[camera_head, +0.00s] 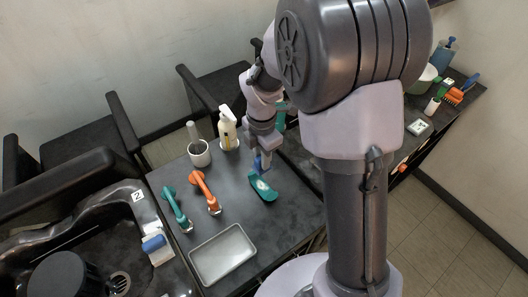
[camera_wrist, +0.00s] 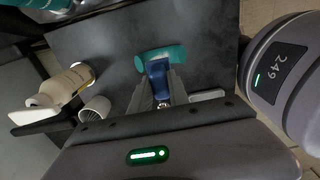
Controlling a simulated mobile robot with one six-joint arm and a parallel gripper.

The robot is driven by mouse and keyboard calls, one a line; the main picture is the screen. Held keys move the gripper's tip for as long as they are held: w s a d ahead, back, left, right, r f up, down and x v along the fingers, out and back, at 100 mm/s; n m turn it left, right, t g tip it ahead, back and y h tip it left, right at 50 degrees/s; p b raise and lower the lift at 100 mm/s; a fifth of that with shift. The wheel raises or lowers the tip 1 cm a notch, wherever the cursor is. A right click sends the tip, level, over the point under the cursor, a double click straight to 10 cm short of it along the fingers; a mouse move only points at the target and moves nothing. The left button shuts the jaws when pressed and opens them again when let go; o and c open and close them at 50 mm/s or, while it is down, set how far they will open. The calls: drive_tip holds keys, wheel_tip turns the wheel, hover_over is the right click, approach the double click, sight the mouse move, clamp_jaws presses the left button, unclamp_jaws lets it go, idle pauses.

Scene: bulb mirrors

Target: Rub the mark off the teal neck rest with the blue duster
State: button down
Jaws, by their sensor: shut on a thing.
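The teal neck rest (camera_head: 268,194) lies on the dark counter in the head view, with a pale whitish mark (camera_head: 262,185) on its upper face. In the wrist view the neck rest (camera_wrist: 180,51) lies just beyond my fingertips. My gripper (camera_head: 260,158) is shut on the blue duster (camera_head: 257,165) at the far end of the neck rest. In the wrist view my gripper (camera_wrist: 161,88) has the duster (camera_wrist: 157,70) between its fingers, and the duster covers part of the neck rest. I cannot tell whether they touch.
Teal (camera_head: 175,208) and orange (camera_head: 204,191) handled tools lie left of the neck rest. A grey tray (camera_head: 222,255) sits nearer. A white cup (camera_head: 199,154) and spray bottle (camera_head: 228,130) stand behind. A basin with a blue-topped object (camera_head: 153,243) is at left.

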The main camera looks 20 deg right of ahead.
wheel_tip(320, 180, down, 10)
drive_tip(key=b, duration=0.6)
drive_tip(key=shift+r, duration=0.25)
drive_tip(key=shift+f, duration=0.35)
idle(0.4)
